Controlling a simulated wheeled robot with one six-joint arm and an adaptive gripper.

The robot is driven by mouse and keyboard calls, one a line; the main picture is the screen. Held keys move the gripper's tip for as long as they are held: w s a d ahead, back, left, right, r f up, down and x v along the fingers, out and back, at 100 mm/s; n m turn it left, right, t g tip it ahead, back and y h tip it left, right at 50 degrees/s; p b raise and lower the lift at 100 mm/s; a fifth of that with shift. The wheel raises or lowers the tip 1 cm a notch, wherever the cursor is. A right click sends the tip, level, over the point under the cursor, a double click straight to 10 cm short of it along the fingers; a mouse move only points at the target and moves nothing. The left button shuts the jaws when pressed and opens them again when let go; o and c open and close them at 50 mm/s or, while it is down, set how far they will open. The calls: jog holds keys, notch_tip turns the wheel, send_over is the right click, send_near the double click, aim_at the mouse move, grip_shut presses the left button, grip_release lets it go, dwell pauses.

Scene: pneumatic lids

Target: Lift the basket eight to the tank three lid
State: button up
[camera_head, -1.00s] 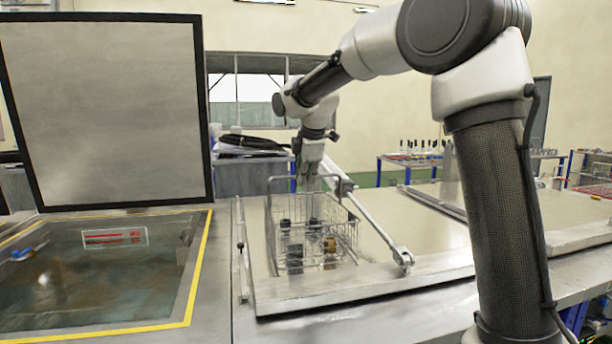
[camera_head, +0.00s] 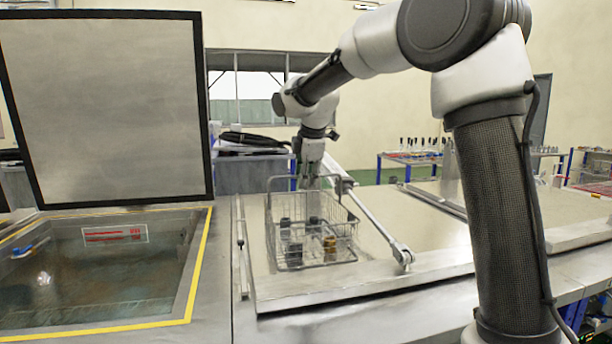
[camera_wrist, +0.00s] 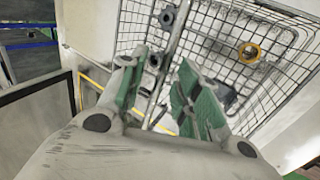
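A wire basket (camera_head: 347,233) with a raised handle stands on a closed, flat metal lid (camera_head: 415,265) in the head view. Several small dark and yellow-brown parts lie in it. My gripper (camera_head: 311,184) points down at the handle's top bar. In the wrist view, the basket mesh (camera_wrist: 222,22) fills the upper right. My green-padded fingers (camera_wrist: 162,75) are apart, with the handle bar (camera_wrist: 172,52) running between them and visible gaps at the sides. No number is readable on basket or lid.
At left, an open tank (camera_head: 100,285) with a yellow border holds liquid, its dark-framed lid (camera_head: 105,110) raised upright. A metal lid arm (camera_head: 375,225) runs close along the basket's right side. Another flat lid surface lies at right. Tables with parts stand behind.

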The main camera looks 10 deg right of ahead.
jog(key=s+r, duration=0.2)
jog(key=r, duration=0.9)
jog(key=s+r, duration=0.3)
jog(key=r, duration=0.8)
jog(key=shift+s+r, duration=0.3)
jog(key=shift+r, duration=0.1)
